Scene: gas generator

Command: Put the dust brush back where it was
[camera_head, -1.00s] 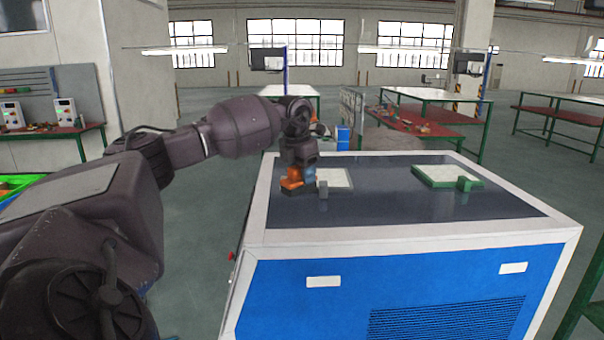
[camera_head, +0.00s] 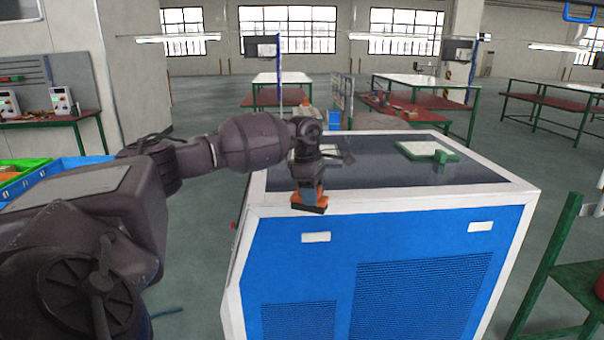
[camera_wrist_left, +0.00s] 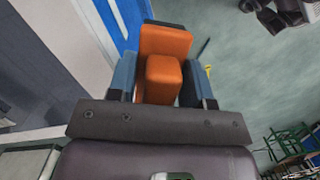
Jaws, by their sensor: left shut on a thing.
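The dust brush (camera_head: 308,201), with an orange body and a dark lower end, hangs from my left gripper (camera_head: 307,178). They appear in front of the near left edge of the blue and white cabinet (camera_head: 390,270); the depth gap is hard to tell. In the left wrist view, the orange brush (camera_wrist_left: 165,45) sits between the blue-grey fingers of my left gripper (camera_wrist_left: 160,85), which is shut on it. My right gripper is out of view.
A green-framed white panel (camera_head: 425,151) lies on the cabinet's dark top, with another pale panel partly hidden behind my left wrist. Green and blue bins (camera_head: 75,165) stand at the left. A green-legged table (camera_head: 565,290) stands at the right.

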